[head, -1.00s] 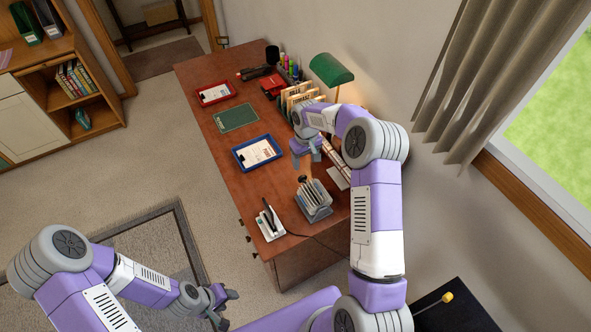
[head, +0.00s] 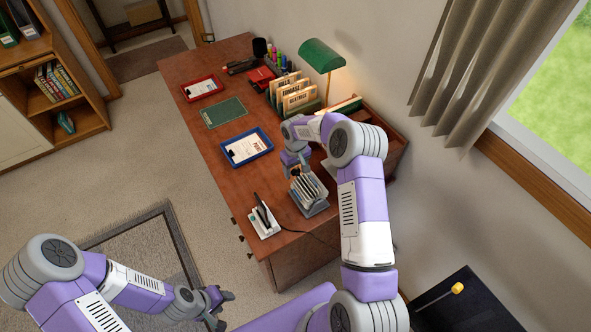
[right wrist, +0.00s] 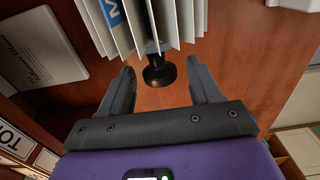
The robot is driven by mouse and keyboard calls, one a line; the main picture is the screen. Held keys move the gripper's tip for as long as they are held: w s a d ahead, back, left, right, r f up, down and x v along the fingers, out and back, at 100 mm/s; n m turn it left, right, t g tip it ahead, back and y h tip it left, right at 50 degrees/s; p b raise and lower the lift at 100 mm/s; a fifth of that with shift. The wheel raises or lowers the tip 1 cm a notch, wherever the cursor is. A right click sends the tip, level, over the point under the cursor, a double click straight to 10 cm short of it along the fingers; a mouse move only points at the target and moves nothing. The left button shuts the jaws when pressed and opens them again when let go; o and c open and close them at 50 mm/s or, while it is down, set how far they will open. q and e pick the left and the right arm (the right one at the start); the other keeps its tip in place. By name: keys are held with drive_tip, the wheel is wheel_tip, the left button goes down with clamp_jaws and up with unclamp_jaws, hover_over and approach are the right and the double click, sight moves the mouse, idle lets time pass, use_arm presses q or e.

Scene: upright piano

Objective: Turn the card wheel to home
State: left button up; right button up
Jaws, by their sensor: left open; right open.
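The card wheel (head: 310,194) stands near the front right of the desk, with white cards fanned out on a grey base. In the right wrist view its cards (right wrist: 150,22) fill the top, and its black round knob (right wrist: 159,72) points toward me. My right gripper (head: 294,168) is at the card wheel's far side in the head view. In the right wrist view its open fingers (right wrist: 161,84) stand on either side of the knob, apart from it. My left gripper (head: 222,308) is open and empty above the floor, away from the desk.
A white tray with a black pen-like item (head: 264,220) sits left of the card wheel. A blue tray (head: 246,147), green mat (head: 224,112) and red tray (head: 202,88) lie further back. File dividers (head: 292,95) and a green lamp (head: 320,55) stand along the wall side.

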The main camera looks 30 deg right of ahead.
drive_tip(key=shift+f, duration=0.2)
drive_tip(key=shift+c, duration=0.3)
drive_tip(key=c, duration=0.9)
drive_tip(key=shift+d+f+y, duration=0.15)
drive_tip(key=shift+d+y, duration=0.15)
drive_tip(key=shift+y, duration=0.8)
drive_tip(key=shift+c, duration=0.3)
drive_tip(key=shift+w+d+f+y+b, duration=0.1)
drive_tip(key=shift+f+y+b, duration=0.05)
drive_tip(key=shift+y+b, duration=1.35)
drive_tip(key=shift+y, duration=0.2)
drive_tip(key=shift+r, duration=0.2)
drive_tip(key=shift+g, duration=0.3)
